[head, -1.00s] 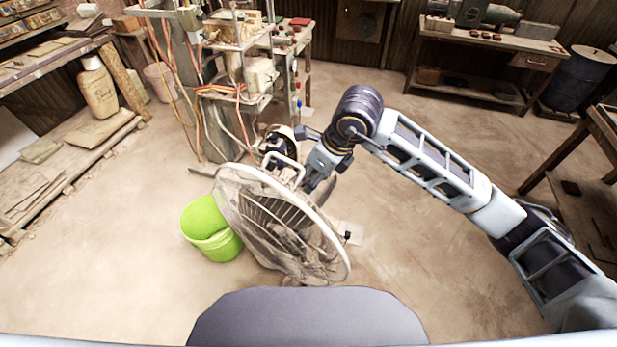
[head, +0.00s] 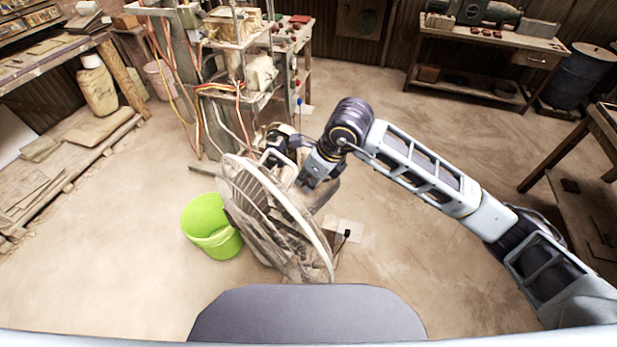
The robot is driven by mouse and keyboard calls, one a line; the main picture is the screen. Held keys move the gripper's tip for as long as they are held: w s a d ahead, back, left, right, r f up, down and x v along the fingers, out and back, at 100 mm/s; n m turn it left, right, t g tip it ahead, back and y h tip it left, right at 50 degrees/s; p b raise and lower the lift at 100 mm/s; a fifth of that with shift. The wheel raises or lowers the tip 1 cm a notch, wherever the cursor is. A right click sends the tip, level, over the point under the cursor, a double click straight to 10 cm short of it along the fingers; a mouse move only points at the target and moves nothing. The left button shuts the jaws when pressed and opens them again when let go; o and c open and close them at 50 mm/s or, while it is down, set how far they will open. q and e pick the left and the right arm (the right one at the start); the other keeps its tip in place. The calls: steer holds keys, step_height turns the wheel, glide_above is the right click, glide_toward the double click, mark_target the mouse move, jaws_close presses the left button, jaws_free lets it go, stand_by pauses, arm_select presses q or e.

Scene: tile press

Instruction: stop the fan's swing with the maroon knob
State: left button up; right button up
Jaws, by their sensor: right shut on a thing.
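The standing fan (head: 262,208) is in the middle of the head view, its round wire cage seen nearly edge-on and facing down to the left. My right gripper (head: 306,184) is at the motor housing behind the cage, at its upper right, and is shut. The maroon knob cannot be made out; the gripper covers the place where it closes on it. My left gripper is not in view.
A lime-green bucket (head: 211,228) stands on the floor just left of the fan cage. A cluttered rack with hanging cables (head: 225,95) stands behind the fan. A workbench (head: 490,38) is at the back right. The floor between is mostly clear.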

steer(key=shift+s+a, duration=0.1)
jaws_close()
steer(key=shift+r, duration=0.15)
steer(key=shift+r+b, duration=0.5)
steer(key=shift+r, duration=0.2)
steer(key=o, duration=0.9)
jaws_free()
steer(key=shift+r, duration=0.1)
steer(key=v, duration=1.1)
steer(key=shift+s+d+r, duration=0.15)
steer(key=shift+d+r, duration=0.05)
steer(key=shift+r, duration=0.15)
